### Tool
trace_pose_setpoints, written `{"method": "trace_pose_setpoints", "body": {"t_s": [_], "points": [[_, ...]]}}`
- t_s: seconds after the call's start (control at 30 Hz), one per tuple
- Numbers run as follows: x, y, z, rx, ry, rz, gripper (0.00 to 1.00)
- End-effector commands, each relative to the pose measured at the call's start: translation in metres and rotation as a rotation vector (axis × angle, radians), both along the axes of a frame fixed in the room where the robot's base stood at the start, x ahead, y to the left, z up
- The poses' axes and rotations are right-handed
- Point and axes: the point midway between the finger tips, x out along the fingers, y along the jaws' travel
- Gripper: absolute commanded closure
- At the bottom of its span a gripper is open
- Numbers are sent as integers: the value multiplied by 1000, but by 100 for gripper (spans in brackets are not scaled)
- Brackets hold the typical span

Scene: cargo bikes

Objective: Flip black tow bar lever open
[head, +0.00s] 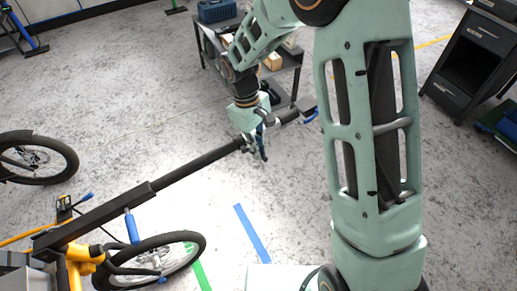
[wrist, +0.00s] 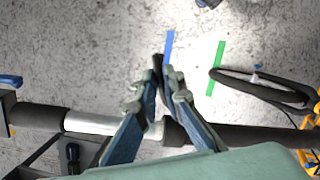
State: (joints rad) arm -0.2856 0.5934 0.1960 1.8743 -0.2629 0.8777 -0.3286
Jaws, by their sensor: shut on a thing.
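The black tow bar (head: 195,165) runs from the yellow bike frame at lower left up to the right, past my gripper (head: 258,148). In the wrist view the bar (wrist: 250,136) crosses behind my fingers, with a bare silver section (wrist: 90,122) left of them. The black lever (wrist: 157,66) shows as a narrow dark piece at the fingertips. My gripper (wrist: 162,88) is shut on it, its blue-grey fingers reaching across the bar. The fingers hide much of the lever and its joint with the bar, so its angle is unclear.
A bike wheel (head: 190,254) lies below the bar and another wheel (head: 70,160) is at left. A workbench (head: 285,66) stands behind my gripper, and a dark cabinet (head: 470,62) is at right. Blue tape (head: 252,234) marks open floor.

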Motion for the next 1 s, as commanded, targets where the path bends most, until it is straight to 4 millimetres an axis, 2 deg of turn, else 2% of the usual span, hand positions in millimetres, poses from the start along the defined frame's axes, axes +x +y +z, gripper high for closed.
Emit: {"method": "trace_pose_setpoints", "body": {"t_s": [0.2,0.23,0.3,0.63,0.77,1.0], "points": [[1,1,1,1,-2,6,100],[1,1,1,1,-2,5,91],[1,1,1,1,-2,4,85],[1,1,4,0,-2,1,85],[4,3,20,1,-5,1,85],[10,12,71,2,-7,2,85]]}}
